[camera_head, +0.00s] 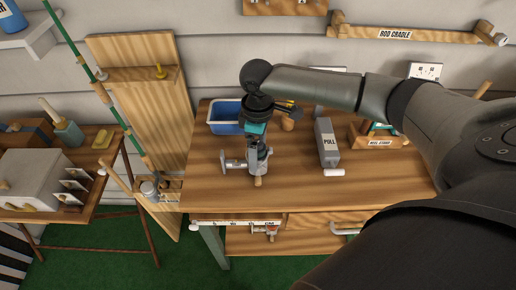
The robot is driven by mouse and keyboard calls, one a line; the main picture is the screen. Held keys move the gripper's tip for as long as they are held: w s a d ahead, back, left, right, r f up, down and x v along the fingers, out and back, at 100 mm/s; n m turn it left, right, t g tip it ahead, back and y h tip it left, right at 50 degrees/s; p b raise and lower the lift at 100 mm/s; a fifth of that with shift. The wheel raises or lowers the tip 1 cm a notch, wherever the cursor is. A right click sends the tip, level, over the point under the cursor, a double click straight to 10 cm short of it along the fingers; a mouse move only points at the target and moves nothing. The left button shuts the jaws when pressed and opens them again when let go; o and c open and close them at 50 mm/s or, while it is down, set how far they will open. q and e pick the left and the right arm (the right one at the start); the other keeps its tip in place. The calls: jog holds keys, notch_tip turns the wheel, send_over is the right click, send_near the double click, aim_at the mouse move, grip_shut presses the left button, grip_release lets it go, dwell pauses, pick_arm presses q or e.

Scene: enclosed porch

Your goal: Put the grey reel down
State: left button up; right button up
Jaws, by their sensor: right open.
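The grey reel (236,165) is on the wooden workbench (205,187), left of the bench's middle. A small wooden knob shows at its front. My right gripper (257,150) points down over the reel's right part, with its jaws open around or just beside it. The gripper hides some of the reel, and I cannot tell whether the fingers touch it. My left gripper is not in view.
A blue bin (226,117) stands behind the reel. A grey box marked PULL (327,143) and a white cylinder (334,172) are to the right, before a wooden stand (372,141). A green rod (82,60) leans at left. The bench's front left is clear.

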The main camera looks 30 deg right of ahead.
jog(key=r, duration=0.4)
jog(key=r+p, duration=0.1)
jog(key=r, duration=0.7)
jog(key=shift+w+d, duration=0.1)
jog(key=shift+w, duration=0.15)
